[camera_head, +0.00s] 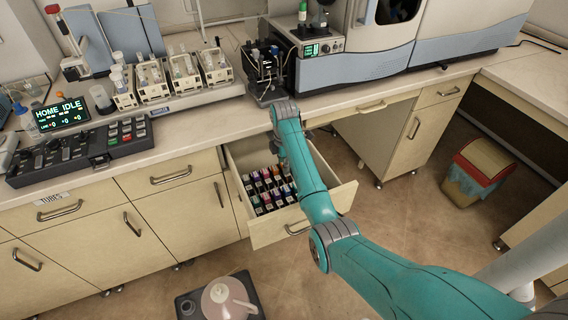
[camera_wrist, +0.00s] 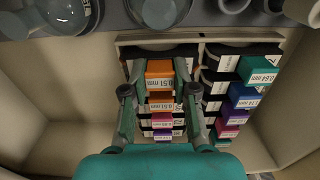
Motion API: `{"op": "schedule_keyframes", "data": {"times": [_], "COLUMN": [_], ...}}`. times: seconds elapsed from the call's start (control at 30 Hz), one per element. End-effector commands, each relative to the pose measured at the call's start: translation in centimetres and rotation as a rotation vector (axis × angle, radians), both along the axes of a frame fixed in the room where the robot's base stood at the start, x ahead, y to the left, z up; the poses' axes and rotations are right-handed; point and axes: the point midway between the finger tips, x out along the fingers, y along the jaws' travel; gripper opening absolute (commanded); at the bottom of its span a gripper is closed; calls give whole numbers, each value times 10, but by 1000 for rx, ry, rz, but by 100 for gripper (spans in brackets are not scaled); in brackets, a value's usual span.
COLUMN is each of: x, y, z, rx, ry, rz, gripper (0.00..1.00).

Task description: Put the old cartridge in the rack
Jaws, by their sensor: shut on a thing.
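An orange cartridge (camera_wrist: 159,70) with a white 0.51 mm label is between the fingers of my gripper (camera_wrist: 160,92) in the wrist view. The fingers are shut on its two sides. Below it in the picture is another orange-labelled cartridge (camera_wrist: 160,101), then pink and purple ones. The rack (camera_wrist: 240,49) has two columns of coloured cartridges and lies in the open drawer (camera_head: 282,233). A teal 0.64 mm cartridge (camera_wrist: 258,70) sits in its right column. I cannot tell whether the held cartridge is fully seated. In the head view my arm hides the gripper.
Grey and white round parts (camera_wrist: 160,12) line the top edge of the wrist view. A pump (camera_head: 265,72) stands on the bench above the drawer, left of the large instrument (camera_head: 410,60). A control panel (camera_head: 85,150) is at left. A bin (camera_head: 477,172) stands on the floor.

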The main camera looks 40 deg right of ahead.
Motion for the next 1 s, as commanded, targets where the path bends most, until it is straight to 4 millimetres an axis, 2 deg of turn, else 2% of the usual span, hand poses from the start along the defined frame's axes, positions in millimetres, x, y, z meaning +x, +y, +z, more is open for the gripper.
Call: {"op": "schedule_keyframes", "data": {"times": [0.3, 0.33, 0.4, 0.43, 1.0], "x": [0, 0, 0, 0, 1], "y": [0, 0, 0, 0, 0], "z": [-1, -1, -1, -1, 4], "rx": [0, 0, 0, 0, -1], "ry": [0, 0, 0, 0, -2], "rz": [0, 0, 0, 0, 0], "gripper": [0, 35, 52, 57, 57]}}
